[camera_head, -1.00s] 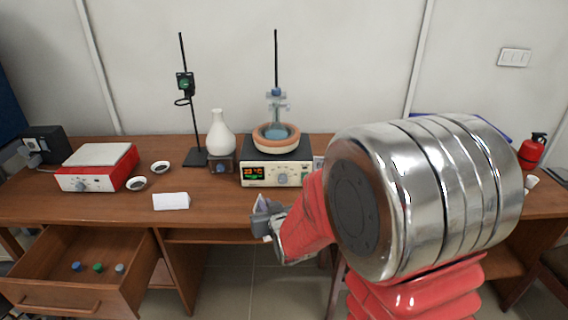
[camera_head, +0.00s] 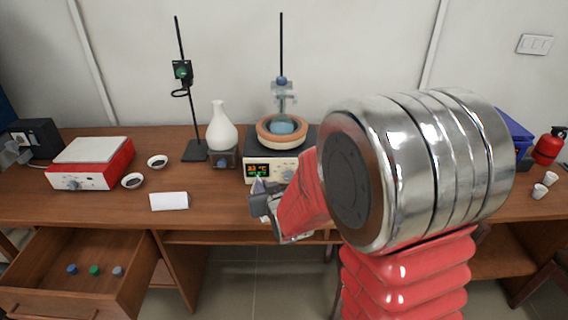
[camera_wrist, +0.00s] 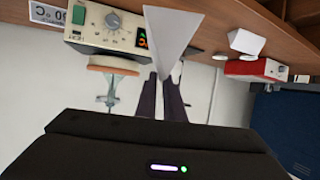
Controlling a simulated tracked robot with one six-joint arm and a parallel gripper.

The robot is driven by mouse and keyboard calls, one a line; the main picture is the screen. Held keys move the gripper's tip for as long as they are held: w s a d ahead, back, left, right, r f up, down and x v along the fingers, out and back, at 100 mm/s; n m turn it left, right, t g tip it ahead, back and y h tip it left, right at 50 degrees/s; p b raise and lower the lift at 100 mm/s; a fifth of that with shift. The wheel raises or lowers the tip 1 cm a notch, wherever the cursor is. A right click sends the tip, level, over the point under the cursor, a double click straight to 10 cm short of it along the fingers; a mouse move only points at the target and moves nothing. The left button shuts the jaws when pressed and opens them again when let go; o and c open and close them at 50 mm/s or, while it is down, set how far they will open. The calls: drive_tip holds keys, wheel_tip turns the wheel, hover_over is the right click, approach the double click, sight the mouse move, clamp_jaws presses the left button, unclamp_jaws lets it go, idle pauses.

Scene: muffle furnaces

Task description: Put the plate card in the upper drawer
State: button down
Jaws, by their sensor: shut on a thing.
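My gripper (camera_head: 264,199) is shut on a white folded card (camera_wrist: 168,38), which shows as a pale triangle between the fingers in the wrist view. In the head view the gripper is in front of the desk's middle, near the stirrer with the lit display, and only a small grey part of the held card (camera_head: 258,186) shows. The open drawer (camera_head: 128,275) is at the lower left, under the desk top, apart from the gripper. A blue, a green and a grey-blue cap lie inside it. Any writing on the held card cannot be read.
Another white folded card (camera_head: 168,201) lies on the desk above the drawer. A red-and-white hotplate (camera_head: 92,164), two small dishes, a white flask (camera_head: 221,127), a stand (camera_head: 193,150) and the stirrer (camera_head: 258,172) with a bowl stand behind.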

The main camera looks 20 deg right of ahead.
drive_tip(key=shift+d, duration=0.25)
